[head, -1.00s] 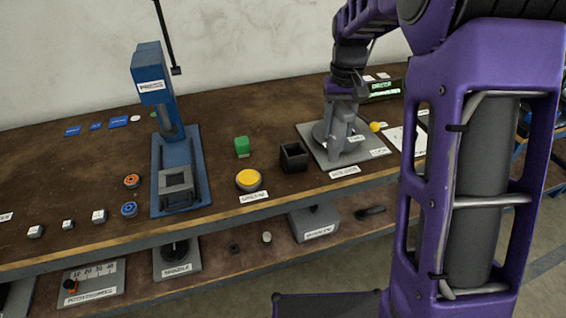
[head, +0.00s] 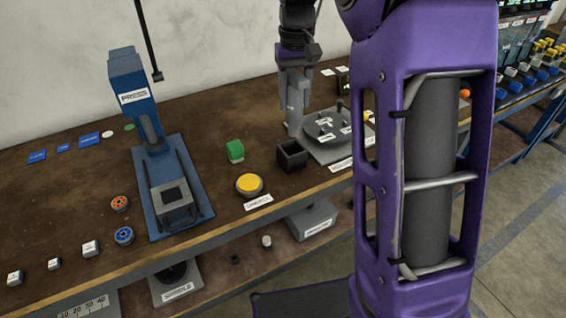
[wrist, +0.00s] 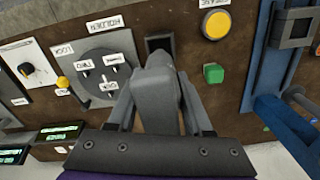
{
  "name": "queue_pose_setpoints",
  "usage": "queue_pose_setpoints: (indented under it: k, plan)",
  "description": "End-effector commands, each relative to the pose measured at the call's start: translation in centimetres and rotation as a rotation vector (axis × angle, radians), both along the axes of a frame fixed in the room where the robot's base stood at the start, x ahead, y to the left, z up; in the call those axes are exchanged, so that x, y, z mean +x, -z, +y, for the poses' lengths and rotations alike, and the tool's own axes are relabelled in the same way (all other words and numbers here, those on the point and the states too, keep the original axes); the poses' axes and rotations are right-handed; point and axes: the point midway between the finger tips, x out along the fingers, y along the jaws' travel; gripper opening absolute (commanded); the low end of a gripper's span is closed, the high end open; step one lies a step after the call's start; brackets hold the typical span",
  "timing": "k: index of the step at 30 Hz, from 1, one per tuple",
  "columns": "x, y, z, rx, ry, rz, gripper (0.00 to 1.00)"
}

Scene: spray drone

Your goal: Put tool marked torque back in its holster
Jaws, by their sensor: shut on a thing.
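My gripper (head: 293,128) is shut on a grey tool (wrist: 157,98), which shows between the two fingers in the wrist view. No lettering on the tool is readable, so I cannot tell its marking. In the head view the gripper is above the bench, at the left edge of a grey plate with a round disc (head: 326,124) bearing small white labels. A black open-topped box (head: 292,157) stands just left of that plate. In the wrist view the box (wrist: 160,42) shows just beyond the tool's far end; whether they touch, I cannot tell.
A green block (head: 235,151) and a yellow button (head: 249,184) are left of the black box. A blue press (head: 152,140) stands further left. A yellow knob (wrist: 63,82) is beside the disc. A lower shelf runs beneath the bench.

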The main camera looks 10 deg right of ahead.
Motion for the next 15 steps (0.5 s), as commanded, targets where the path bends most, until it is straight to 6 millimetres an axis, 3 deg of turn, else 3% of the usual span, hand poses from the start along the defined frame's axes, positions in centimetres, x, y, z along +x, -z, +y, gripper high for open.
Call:
queue_pose_setpoints:
  k: [3,9,15]
  plan:
    - [0.0,0.2,0.0,0.0,0.0,-0.001,0.0]
    - [0.0,3.4,0.0,0.0,0.0,0.001,0.0]
    - [0.0,5.3,0.0,0.0,0.0,-0.001,0.0]
